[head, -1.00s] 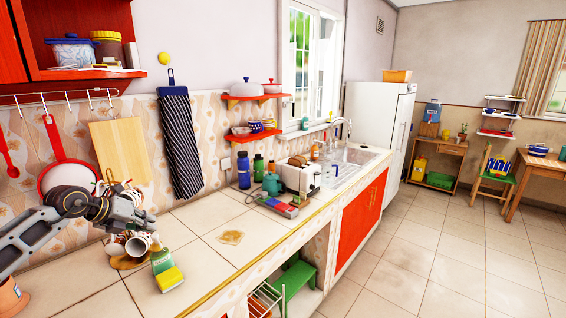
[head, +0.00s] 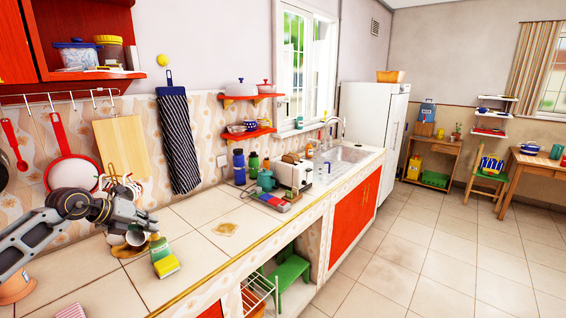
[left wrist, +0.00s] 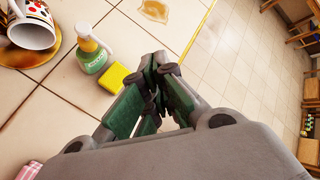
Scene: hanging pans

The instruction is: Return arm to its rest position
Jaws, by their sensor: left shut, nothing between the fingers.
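My left arm (head: 58,222) reaches in from the left over the counter in the head view. Its gripper (head: 148,221) is shut and empty, in front of the mugs (head: 134,238) on their wooden stand. In the left wrist view the gripper's green-padded fingers (left wrist: 157,88) are closed together above the tiles. A red pan with a white inside (head: 70,170) hangs by its handle from the wall rail (head: 60,97), left of a cutting board (head: 122,147). My right gripper is not in view.
A green bottle with a yellow sponge (head: 163,258) stands near the gripper; the bottle also shows in the left wrist view (left wrist: 92,54). A toaster (head: 294,173) and sink (head: 345,156) are farther along the counter (head: 190,289). The tiled floor to the right is open.

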